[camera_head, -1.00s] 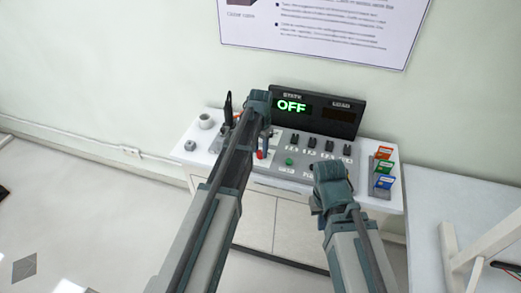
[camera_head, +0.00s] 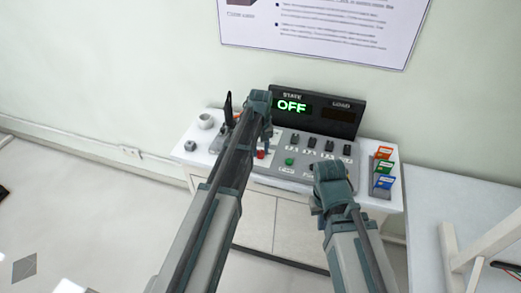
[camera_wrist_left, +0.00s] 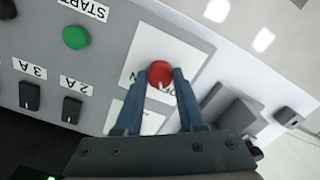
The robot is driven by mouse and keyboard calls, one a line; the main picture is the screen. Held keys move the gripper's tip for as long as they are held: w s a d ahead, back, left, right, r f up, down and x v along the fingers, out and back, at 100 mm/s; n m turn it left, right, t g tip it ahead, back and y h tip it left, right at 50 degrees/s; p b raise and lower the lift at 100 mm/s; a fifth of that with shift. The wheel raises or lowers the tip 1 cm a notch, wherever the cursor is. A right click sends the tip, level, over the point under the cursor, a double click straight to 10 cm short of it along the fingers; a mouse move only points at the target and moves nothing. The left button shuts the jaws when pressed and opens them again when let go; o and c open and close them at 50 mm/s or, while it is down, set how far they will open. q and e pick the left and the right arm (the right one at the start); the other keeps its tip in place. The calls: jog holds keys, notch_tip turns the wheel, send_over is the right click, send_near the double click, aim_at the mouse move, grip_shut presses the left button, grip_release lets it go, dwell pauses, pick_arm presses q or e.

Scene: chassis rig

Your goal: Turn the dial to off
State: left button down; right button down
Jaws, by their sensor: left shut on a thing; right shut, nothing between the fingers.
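The red dial (camera_wrist_left: 160,73) sits on a white label plate on the grey control panel (camera_wrist_left: 115,45). A small white mark shows on the dial's lower edge in the left wrist view. The label lettering is partly covered by the fingers. My left gripper (camera_wrist_left: 162,76) is shut on the dial, one blue finger on each side. In the head view the dial (camera_head: 261,155) shows below my left wrist. The state display (camera_head: 291,106) reads OFF in green. My right gripper (camera_head: 318,200) is at the panel's front right, shut and empty, its fingertips mostly hidden.
A green button (camera_head: 290,161) and several black switches (camera_head: 312,144) are on the panel. A white cup (camera_head: 206,121) stands at the left end of the desk. A rack of coloured cards (camera_head: 383,168) stands at the right end. A white table (camera_head: 445,195) is further right.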

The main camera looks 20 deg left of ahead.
aim_at(261, 152)
pick_arm(q)
jog(key=shift+n, duration=1.3)
jog(key=c, duration=0.5)
grip_release()
jog(key=shift+r, duration=0.1)
notch_tip(261, 152, up, 14)
jog(key=p, duration=1.3)
jog(key=shift+p, duration=0.4)
jog(key=shift+f, duration=0.2)
